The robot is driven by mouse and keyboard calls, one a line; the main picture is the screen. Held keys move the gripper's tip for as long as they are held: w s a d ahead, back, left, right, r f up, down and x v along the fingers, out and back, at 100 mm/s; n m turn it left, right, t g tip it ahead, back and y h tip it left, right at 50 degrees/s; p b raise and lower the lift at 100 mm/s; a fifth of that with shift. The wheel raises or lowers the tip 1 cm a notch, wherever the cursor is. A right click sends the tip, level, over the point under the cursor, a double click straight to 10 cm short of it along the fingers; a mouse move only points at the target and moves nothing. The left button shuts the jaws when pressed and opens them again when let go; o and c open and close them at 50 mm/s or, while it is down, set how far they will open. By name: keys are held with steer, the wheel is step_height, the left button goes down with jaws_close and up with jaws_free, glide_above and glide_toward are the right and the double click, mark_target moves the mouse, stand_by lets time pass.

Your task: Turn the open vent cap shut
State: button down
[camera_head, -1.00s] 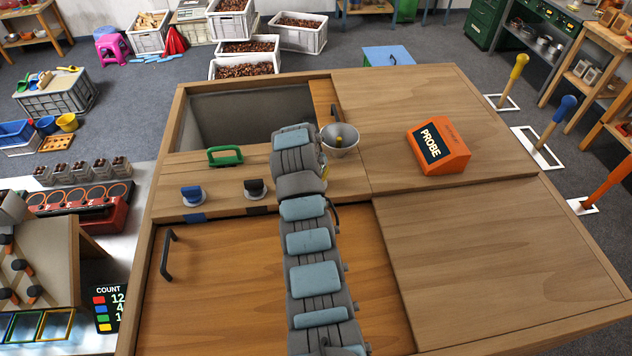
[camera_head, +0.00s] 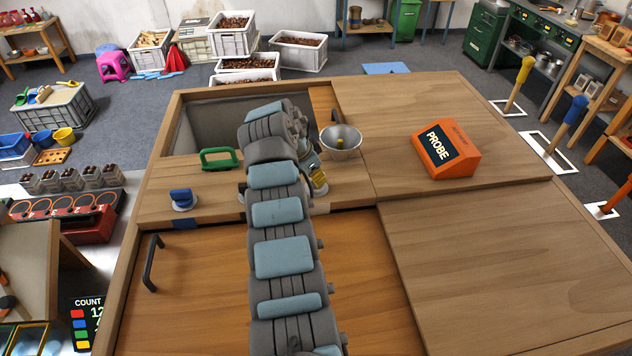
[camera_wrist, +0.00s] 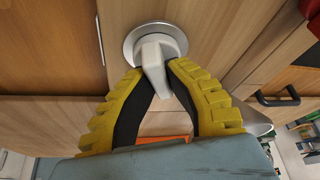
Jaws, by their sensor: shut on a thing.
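In the wrist view, a pale grey vent cap (camera_wrist: 158,62) with a round silver base and a raised bar handle sits on the wooden panel. The yellow-padded fingers of my gripper (camera_wrist: 160,85) are shut on its handle, one on each side. A blue vent cap (camera_head: 183,199) stands to the left, clear of the gripper. A dark cap between them is almost wholly hidden by my arm.
A green handle (camera_head: 220,158) lies behind the caps, beside an open bin well (camera_head: 210,120). A metal bowl (camera_head: 341,141) stands close behind my gripper. An orange PROBE box (camera_head: 446,148) sits on the right panel. The front-right panel (camera_head: 500,250) is bare.

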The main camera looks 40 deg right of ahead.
steer(key=shift+f+m+g+b, duration=0.1)
steer(key=shift+m+g+b, duration=0.3)
steer(key=shift+m+b, duration=0.8)
steer(key=shift+n+b, duration=0.3)
steer(key=c, duration=1)
jaws_free()
steer(key=shift+c, duration=0.2)
steer(key=v, duration=1.2)
